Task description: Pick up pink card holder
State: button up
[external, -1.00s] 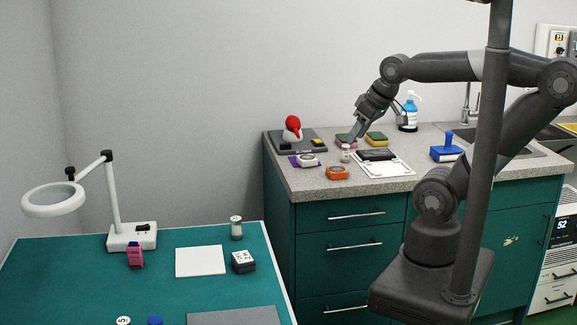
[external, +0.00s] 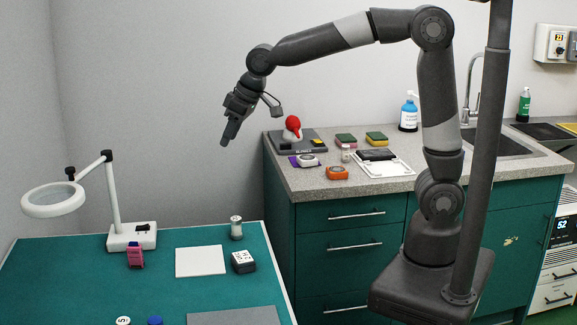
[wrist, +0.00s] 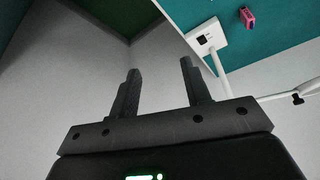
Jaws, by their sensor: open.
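The pink card holder (external: 135,255) stands on the teal table at the left, just in front of the magnifier lamp's white base. It also shows small in the wrist view (wrist: 247,18), near the top right, beside the lamp base. My gripper (external: 224,143) is in the air between the teal table and the grey counter, above and to the right of the card holder and well apart from it. In the wrist view my gripper (wrist: 160,82) has its two fingers spread with nothing between them.
The magnifier lamp (external: 116,210) rises behind the card holder, its ring (external: 53,199) reaching left. A white pad (external: 200,261), a black-and-white box (external: 243,262) and a small jar (external: 236,228) stand to the right. The counter (external: 300,185) holds several items.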

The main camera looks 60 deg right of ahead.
jog(key=w+a+f+n, duration=0.1)
jog(key=w+a+f, duration=0.15)
jog(key=a, duration=0.35)
jog(key=w+a+f, duration=0.1)
jog(key=a+f, duration=0.2)
jog(key=a, duration=0.3)
jog(key=n+g, duration=0.1)
jog(key=n, duration=0.1)
send_near(136, 245)
jog(key=d+f, duration=0.1)
jog(key=shift+y, duration=0.3)
jog(key=x, duration=1.1)
jog(key=shift+a+r, duration=0.1)
jog(key=shift+a, duration=0.3)
grip_shut()
